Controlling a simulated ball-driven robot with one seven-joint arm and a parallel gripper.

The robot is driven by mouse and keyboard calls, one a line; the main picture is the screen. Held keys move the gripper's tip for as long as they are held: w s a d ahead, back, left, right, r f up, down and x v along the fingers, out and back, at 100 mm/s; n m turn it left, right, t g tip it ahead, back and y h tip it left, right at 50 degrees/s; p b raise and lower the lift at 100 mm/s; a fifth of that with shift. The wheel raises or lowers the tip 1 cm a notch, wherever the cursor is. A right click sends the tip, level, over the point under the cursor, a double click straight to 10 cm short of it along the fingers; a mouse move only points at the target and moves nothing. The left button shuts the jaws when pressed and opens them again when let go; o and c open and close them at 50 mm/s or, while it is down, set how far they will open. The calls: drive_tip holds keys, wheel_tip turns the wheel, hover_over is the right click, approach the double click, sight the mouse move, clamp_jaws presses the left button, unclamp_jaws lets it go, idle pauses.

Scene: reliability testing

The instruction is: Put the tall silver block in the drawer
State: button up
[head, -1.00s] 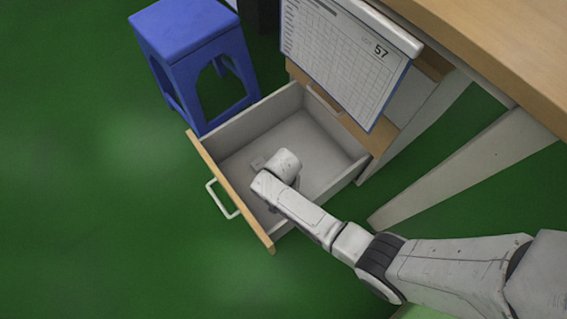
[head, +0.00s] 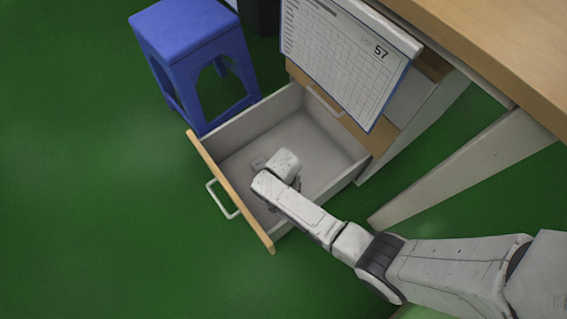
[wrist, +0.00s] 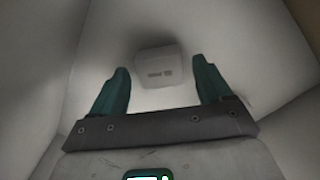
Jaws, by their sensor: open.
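The open drawer (head: 225,197) has a wooden front, a white handle and pale grey inner walls. My gripper (wrist: 160,84) is inside the drawer, pointing down, with its dark green fingers spread apart. A pale silver-grey block (wrist: 158,66) with a small dark mark stands out between and just beyond the fingertips, with gaps on both sides. My wrist hides the fingers and most of the block there. I cannot tell whether the block stands upright.
A blue stool (head: 197,62) stands against the drawer's far left corner. A clipboard chart (head: 345,60) hangs above the drawer on the cabinet side. A wooden tabletop (head: 510,45) is at upper right. The green floor left of the drawer is clear.

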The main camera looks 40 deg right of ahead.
wheel_tip(320, 180, up, 12)
drive_tip(key=p, duration=0.6)
drive_tip(key=s+d+r+n, duration=0.4)
drive_tip(key=s+r, duration=0.4)
drive_tip(key=s+d+r+n+t, duration=0.1)
drive_tip(key=s+d+r+n, duration=0.3)
drive_tip(key=s+r, duration=0.4)
drive_tip(key=shift+s+r+n, duration=0.15)
drive_tip(key=shift+r+n, duration=0.15)
drive_tip(key=shift+r, duration=0.35)
